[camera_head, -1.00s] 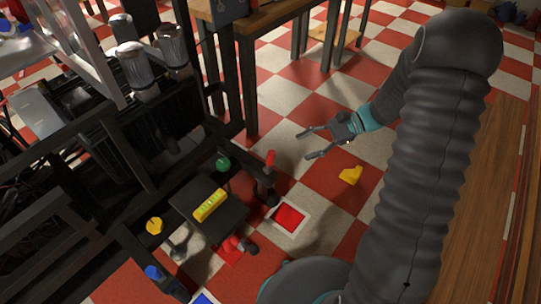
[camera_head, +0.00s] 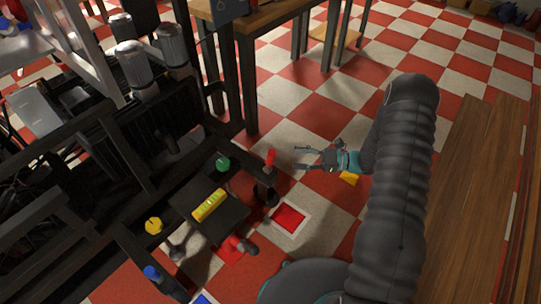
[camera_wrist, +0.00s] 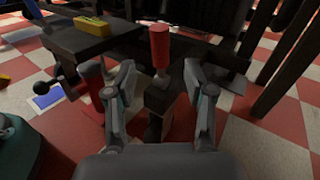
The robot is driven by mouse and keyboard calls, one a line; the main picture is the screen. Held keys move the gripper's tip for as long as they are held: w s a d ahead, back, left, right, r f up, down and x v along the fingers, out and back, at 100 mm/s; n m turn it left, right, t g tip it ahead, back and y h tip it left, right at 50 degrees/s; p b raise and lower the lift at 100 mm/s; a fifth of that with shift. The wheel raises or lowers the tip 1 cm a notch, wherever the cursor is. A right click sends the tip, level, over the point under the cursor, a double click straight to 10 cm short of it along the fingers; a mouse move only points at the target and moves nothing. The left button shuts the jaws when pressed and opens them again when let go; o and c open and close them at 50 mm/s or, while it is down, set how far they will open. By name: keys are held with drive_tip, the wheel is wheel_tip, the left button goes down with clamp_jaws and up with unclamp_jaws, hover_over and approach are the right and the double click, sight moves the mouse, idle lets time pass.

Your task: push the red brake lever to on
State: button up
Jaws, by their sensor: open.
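The red brake lever (camera_head: 270,158) stands up from the dark frame near the middle of the head view. In the wrist view its red handle (camera_wrist: 160,48) is upright, ahead of my gripper and seen between the two fingers. My gripper (camera_head: 298,158) is open and empty, to the right of the lever, with its fingers pointing left toward it. In the wrist view my gripper (camera_wrist: 160,95) has a finger on each side of the lever's line. A gap seems to remain between fingertips and handle. No on or off marking is readable.
A dark platform (camera_head: 226,224) with a yellow block (camera_head: 210,205) lies left of the lever. A green knob (camera_head: 222,164), yellow knob (camera_head: 154,226) and blue knob (camera_head: 152,273) are on the frame. A wooden table (camera_head: 262,20) stands behind.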

sight(271, 156)
drive_tip(key=a, duration=1)
drive_tip(key=shift+w, duration=0.4)
drive_tip(key=shift+c, duration=0.3)
clamp_jaws()
